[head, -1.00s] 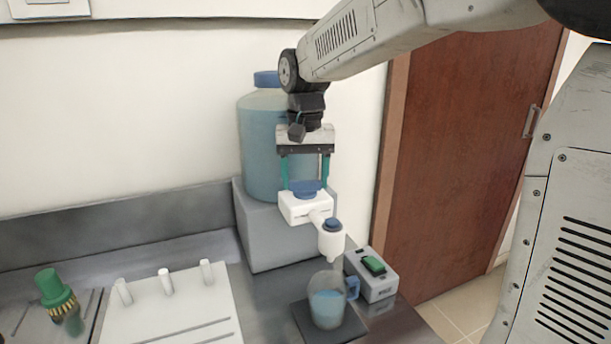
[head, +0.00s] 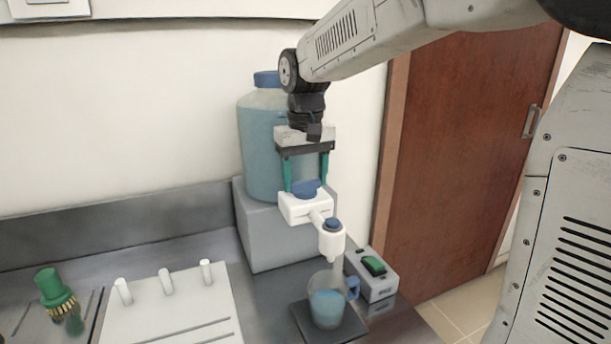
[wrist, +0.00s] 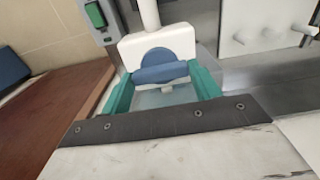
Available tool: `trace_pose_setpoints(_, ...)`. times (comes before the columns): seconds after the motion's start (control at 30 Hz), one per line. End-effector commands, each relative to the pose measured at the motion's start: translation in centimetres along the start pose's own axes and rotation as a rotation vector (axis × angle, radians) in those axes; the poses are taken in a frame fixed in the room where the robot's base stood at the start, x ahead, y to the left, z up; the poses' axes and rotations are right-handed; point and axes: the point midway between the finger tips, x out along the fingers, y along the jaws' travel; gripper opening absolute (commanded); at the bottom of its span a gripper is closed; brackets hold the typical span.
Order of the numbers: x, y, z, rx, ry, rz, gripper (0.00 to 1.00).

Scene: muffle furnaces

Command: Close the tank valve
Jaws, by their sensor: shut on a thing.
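The tank (head: 262,150) is a large translucent bottle of blue liquid with a blue cap, standing on a grey block. A white valve body with a spout (head: 331,243) sits at its front, with a blue valve knob (head: 304,189) on top. The knob also shows in the wrist view (wrist: 160,68), its raised bar lying between the green fingers. My gripper (head: 306,187) points down from above and is shut on the knob. A clear beaker (head: 327,306) with a blue handle and blue liquid stands under the spout.
The beaker stands on a dark plate (head: 301,320) beside a grey box with a green switch (head: 373,265). A white peg board (head: 185,310) and a green-capped bottle (head: 50,287) are at the left. A brown door (head: 470,160) is at the right.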

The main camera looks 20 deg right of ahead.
Motion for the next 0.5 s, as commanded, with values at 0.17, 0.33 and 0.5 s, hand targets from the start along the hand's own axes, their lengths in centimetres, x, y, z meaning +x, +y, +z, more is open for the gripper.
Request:
trace_pose_setpoints(0.17, -0.10, -0.01, -0.05, -0.001, 0.003, 0.000, 0.78)
trace_pose_setpoints(0.33, -0.06, -0.01, -0.03, -0.001, 0.002, 0.000, 0.84)
trace_pose_setpoints(0.5, -0.27, -0.01, -0.04, 0.000, 0.002, 0.000, 0.84)
